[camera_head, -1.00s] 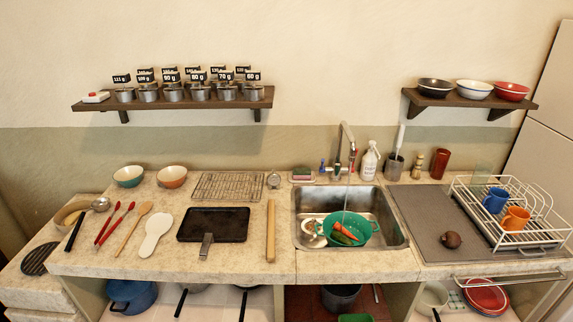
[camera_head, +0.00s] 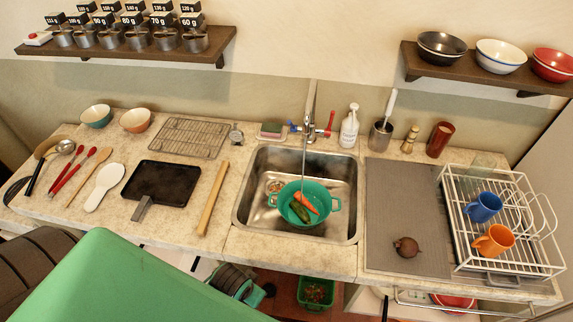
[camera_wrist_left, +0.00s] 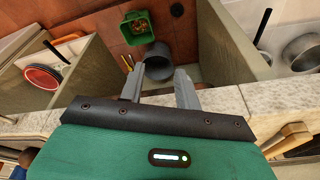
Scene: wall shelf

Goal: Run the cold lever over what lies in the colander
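The green colander (camera_head: 326,205) sits in the steel sink (camera_head: 262,168) with an orange carrot (camera_head: 306,203) and a dark green vegetable (camera_head: 299,211) in it. A thin stream of water falls from the tap (camera_head: 310,98) into it. A blue lever (camera_head: 292,126) is on the tap's left and a red lever (camera_head: 331,121) on its right. In the left wrist view, my left gripper (camera_wrist_left: 158,72) has its fingers apart and empty, in front of the counter, over the floor opening. My right gripper is out of view.
A soap bottle (camera_head: 349,126), a utensil pot (camera_head: 380,136) and a sponge (camera_head: 271,129) stand behind the sink. A dish rack (camera_head: 480,262) holds mugs at right. A green bin (camera_head: 317,292) is on the floor below. My green arm covers the lower left.

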